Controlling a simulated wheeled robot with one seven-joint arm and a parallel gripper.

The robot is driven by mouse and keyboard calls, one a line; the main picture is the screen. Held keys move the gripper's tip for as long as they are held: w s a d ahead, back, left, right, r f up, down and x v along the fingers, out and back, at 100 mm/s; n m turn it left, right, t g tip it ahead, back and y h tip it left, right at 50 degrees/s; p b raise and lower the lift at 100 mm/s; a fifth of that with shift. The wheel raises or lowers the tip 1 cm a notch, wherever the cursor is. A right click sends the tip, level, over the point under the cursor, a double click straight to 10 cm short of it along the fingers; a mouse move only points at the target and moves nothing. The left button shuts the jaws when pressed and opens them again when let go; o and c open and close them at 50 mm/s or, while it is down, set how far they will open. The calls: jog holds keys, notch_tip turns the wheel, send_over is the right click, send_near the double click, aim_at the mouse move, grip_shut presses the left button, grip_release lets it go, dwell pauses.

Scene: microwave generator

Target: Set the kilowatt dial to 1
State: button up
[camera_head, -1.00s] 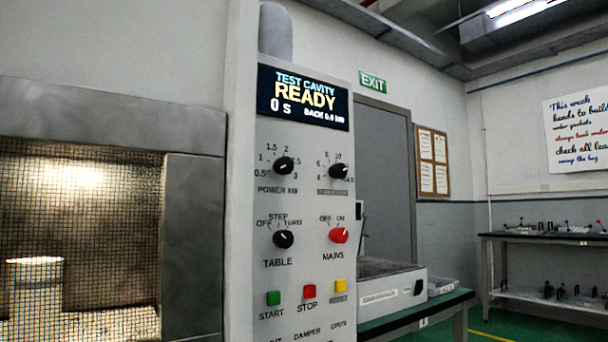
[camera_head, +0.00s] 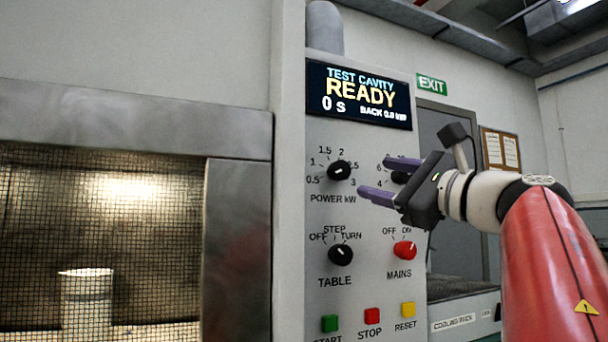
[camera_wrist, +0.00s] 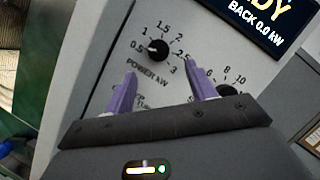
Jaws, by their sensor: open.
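The kilowatt dial (camera_head: 339,171) is a black round knob labelled POWER kW, on the grey panel below the display. Its scale runs from 0.5 to 3. In the wrist view the dial (camera_wrist: 158,48) shows a white mark that appears to point near 0.5. My gripper (camera_head: 376,176) is open and empty, with two purple fingers reaching left toward the panel. It is to the right of the dial in the head view. In the wrist view the dial lies beyond and between the fingertips (camera_wrist: 160,69), apart from them.
The second dial (camera_head: 400,178) is partly hidden behind my gripper. Below are the black TABLE knob (camera_head: 341,256), the red MAINS knob (camera_head: 404,249) and green, red and yellow buttons. The display (camera_head: 359,95) reads READY, 0 S. A mesh-fronted cavity holding a white cup (camera_head: 86,300) is left.

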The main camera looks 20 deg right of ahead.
aim_at(343, 172)
jog(key=p+x, duration=0.2)
jog(key=x, duration=0.5)
jog(key=shift+w+a, duration=0.15)
jog(key=shift+w, duration=0.15)
jog(key=shift+c, duration=0.5)
jog(key=c, duration=0.9)
jog(key=shift+a+f+m, duration=0.1)
jog(key=shift+f+m, duration=0.05)
jog(key=shift+m, duration=0.15)
jog(key=m, duration=0.1)
jog(key=m+t+h+b, duration=0.1)
jog(key=m, duration=0.1)
jog(key=shift+a+m+h, duration=0.15)
jog(key=shift+m+h, duration=0.15)
jog(key=m+h, duration=0.2)
jog(key=m, duration=0.2)
jog(key=m+t+h, duration=0.1)
jog(key=m, duration=0.2)
jog(key=shift+a+m+h, duration=0.1)
jog(key=shift+m+h, duration=0.3)
